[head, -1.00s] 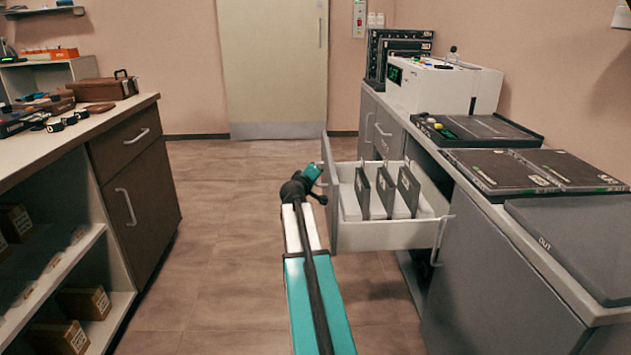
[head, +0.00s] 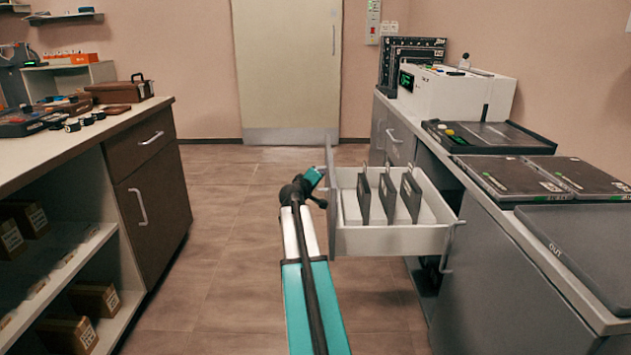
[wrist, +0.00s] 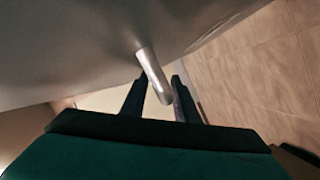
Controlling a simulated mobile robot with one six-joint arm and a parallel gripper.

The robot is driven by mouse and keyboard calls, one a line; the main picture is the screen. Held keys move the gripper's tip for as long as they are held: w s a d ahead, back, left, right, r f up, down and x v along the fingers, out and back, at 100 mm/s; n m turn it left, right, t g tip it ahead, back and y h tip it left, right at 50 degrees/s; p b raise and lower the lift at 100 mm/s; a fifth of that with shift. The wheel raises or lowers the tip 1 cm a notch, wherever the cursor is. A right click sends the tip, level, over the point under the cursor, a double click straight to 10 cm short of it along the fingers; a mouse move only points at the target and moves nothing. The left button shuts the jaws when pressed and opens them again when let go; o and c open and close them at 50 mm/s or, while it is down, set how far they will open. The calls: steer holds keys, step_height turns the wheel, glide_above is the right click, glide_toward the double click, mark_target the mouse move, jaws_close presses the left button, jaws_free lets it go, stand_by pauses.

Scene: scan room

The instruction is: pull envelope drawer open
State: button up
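The drawer (head: 395,242) on the right stands pulled well out of the grey cabinet. It is pale inside and holds several upright dark flat pieces. Its grey front panel (head: 331,205) faces left, and in the wrist view the panel (wrist: 75,45) fills the upper left. My gripper (head: 316,178) is at the outer side of this front. In the wrist view the silver handle (wrist: 151,70) reaches down between the two dark fingers of my gripper (wrist: 158,84).
A dark wooden cabinet (head: 150,200) with a counter stands on the left. Tiled floor (head: 235,230) lies clear between it and the drawer. Trays (head: 490,135) and a white machine (head: 455,92) stand on the right counter. A closed door (head: 287,70) is at the back.

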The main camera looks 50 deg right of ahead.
steer(key=shift+a, duration=0.1)
steer(key=shift+s+a+r, duration=0.1)
steer(key=shift+a, duration=0.05)
steer(key=p+v, duration=0.4)
steer(key=v, duration=0.9)
stand_by(0.4)
steer(key=shift+s+a, duration=0.1)
stand_by(0.4)
